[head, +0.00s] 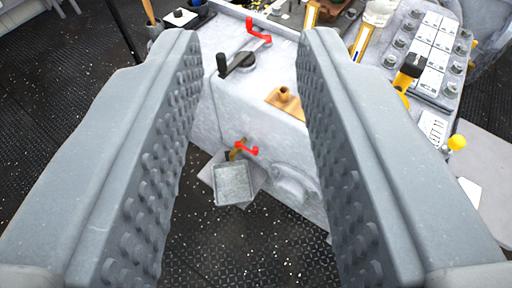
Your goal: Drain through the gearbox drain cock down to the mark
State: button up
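A small brass cock with a red lever (246,149) sits low on the front face of the grey gearbox housing (245,108). A grey metal pan (233,185) stands below the cock on a pale sheet; any contents or level mark in it cannot be made out. My gripper (248,45) is open and empty, its two ribbed jaws framing the housing on both sides. The jaws are apart from the cock, which appears beyond and below them.
A second red lever (258,33) and a black crank handle (236,62) are on top of the housing. A panel with white labels (430,45) stands at right, near a yellow knob (457,143). Dark deck lies clear in front.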

jog(key=w+d+f+p, duration=0.1)
jog(key=w+f, duration=0.2)
jog(key=w, duration=0.3)
jog(key=w+d+f+p, duration=0.1)
jog(key=w+d+f, duration=0.1)
jog(key=w, duration=0.4)
jog(key=n+t+y+p, duration=0.1)
jog(key=n+y+p, duration=0.1)
jog(key=p, duration=0.4)
send_over(256, 153)
jog(key=s+d, duration=0.2)
notch_tip(256, 153, down, 49)
jog(key=s+f+t+p, duration=0.1)
jog(key=s+f, duration=0.4)
jog(key=f, duration=0.4)
jog(key=s+f+p, duration=0.1)
jog(key=s+f, duration=0.4)
jog(key=f, duration=0.4)
jog(key=shift+y, duration=0.4)
jog(key=w+b, duration=0.1)
jog(key=w, duration=0.3)
jog(key=w+a+b, duration=0.1)
jog(key=w, duration=0.3)
jog(key=w+a+b, duration=0.1)
jog(key=w, duration=0.3)
jog(key=shift+w+f, duration=0.1)
jog(key=shift+f, duration=0.15)
jog(key=shift+w+a+r+b, duration=0.1)
jog(key=shift+w+b, duration=0.2)
jog(key=shift+w, duration=0.25)
